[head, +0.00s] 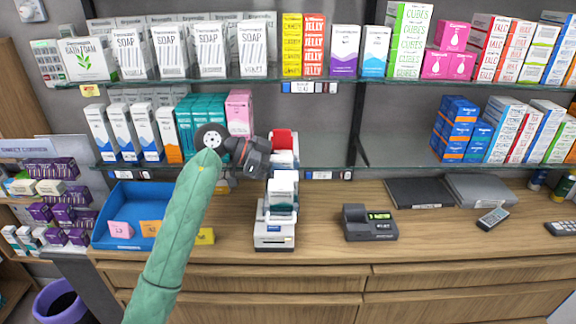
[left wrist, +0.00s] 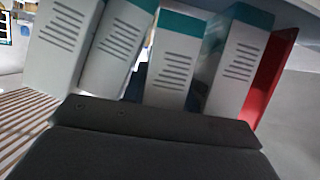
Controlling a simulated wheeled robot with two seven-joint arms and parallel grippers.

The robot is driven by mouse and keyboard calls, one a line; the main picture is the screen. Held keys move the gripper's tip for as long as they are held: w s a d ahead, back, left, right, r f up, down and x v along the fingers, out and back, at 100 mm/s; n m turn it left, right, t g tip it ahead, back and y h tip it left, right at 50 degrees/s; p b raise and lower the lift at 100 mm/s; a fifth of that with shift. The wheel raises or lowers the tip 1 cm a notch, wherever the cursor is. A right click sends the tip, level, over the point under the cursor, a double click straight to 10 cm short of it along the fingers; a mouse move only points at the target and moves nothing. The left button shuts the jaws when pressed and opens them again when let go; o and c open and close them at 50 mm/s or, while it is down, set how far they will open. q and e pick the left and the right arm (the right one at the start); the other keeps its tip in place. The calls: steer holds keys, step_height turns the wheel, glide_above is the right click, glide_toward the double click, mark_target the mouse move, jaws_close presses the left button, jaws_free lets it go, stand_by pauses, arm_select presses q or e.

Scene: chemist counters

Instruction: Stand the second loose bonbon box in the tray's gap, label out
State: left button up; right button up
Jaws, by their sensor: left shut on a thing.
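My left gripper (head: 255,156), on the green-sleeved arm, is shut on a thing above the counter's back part. A small red and white box (head: 283,138) shows at its fingertips; I cannot read a label. In the left wrist view the dark gripper (left wrist: 160,140) fills the bottom and hides what the jaws hold. Beyond it several white boxes with teal tops (left wrist: 172,60) stand in a leaning row, with a red panel (left wrist: 268,75) at their right. I cannot make out the tray's gap. My right gripper is not in view.
A blue tray (head: 118,243) lies left, a black terminal (head: 369,224) right. Purple and cream boxes (head: 55,212) fill the left stand. A glass shelf (head: 330,171) runs behind.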

arm_select(q)
steer(key=shift+w+f, duration=0.1)
steer(key=shift+f, duration=0.3)
steer(key=o, duration=0.7)
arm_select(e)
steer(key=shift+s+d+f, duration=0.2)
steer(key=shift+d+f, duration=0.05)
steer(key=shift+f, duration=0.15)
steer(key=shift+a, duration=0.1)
